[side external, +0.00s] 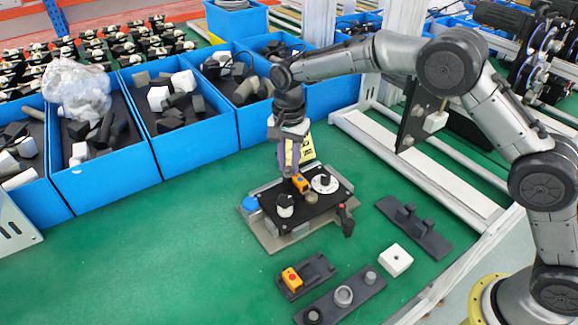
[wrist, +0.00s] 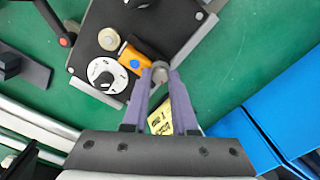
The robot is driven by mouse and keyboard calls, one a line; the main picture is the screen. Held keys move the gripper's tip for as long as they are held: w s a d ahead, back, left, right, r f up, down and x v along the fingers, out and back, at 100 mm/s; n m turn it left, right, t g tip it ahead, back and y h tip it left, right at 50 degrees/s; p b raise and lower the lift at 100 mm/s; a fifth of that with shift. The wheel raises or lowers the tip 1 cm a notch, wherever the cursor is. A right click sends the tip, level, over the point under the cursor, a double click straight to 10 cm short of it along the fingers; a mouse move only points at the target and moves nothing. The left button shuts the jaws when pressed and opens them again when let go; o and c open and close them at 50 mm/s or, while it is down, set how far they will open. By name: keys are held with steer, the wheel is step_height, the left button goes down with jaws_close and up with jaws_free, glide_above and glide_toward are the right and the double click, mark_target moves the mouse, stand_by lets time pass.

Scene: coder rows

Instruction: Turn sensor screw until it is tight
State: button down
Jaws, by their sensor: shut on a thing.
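An orange sensor (side external: 301,184) with a blue round spot sits on the black plate (side external: 305,213). In the wrist view the sensor (wrist: 134,59) lies just left of my fingertips. My gripper (side external: 294,171) points down at the sensor's far end. In the wrist view my gripper (wrist: 161,72) has its two purple-grey fingers closed on a small grey round screw head (wrist: 160,75) beside the sensor. The fingers hide part of the screw. I cannot tell how deep it sits.
A white dial (side external: 325,184) and a black-and-white knob (side external: 285,204) stand on the plate. A white block (side external: 396,259) lies at right. Blue bins (side external: 105,172) line the back; the green table at front left is clear.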

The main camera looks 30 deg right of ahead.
steer(key=m, duration=0.9)
steer(key=c, duration=0.8)
jaws_free()
steer(key=shift+f, duration=0.1)
steer(key=shift+c, duration=0.2)
